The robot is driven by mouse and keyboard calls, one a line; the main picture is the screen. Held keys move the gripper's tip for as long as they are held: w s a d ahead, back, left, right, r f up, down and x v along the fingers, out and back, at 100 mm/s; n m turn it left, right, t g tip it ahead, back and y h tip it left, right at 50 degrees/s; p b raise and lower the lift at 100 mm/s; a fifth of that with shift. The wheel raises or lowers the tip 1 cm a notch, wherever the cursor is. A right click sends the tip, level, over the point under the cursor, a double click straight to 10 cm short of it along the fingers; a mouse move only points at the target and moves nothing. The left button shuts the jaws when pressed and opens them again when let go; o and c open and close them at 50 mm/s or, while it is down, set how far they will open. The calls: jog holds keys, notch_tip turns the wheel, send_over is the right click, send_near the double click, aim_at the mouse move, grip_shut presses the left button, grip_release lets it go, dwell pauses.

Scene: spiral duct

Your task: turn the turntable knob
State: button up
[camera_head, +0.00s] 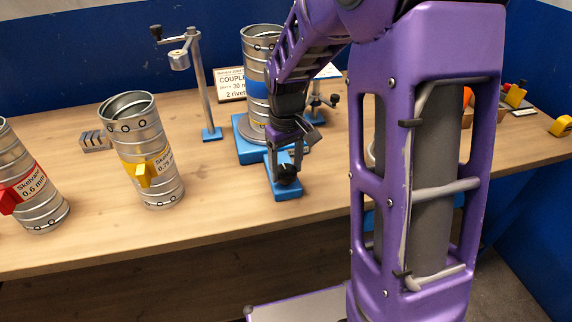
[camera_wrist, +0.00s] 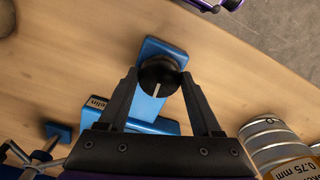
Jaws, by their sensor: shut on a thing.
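The turntable knob (camera_wrist: 158,77) is a round black knob with a white line on its top, mounted on a blue block (camera_wrist: 168,50). My gripper (camera_wrist: 159,80) has one finger on each side of the knob and is shut on it. In the head view my gripper (camera_head: 285,172) reaches down to the knob on the blue block (camera_head: 283,192) at the front of the turntable. A ribbed metal duct (camera_head: 258,52) with a blue band stands upright on the turntable's grey disc. My arm hides part of the duct.
A post with a crank arm (camera_head: 200,85) stands behind. A sign (camera_head: 230,83) is at the back. The table front (camera_head: 235,205) is clear.

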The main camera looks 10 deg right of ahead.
aim_at(286, 170)
jog(key=shift+n, duration=0.5)
jog(key=o, duration=1.4)
notch_tip(286, 170, up, 18)
jog(key=shift+f+p, duration=0.25)
jog(key=shift+p, duration=0.6)
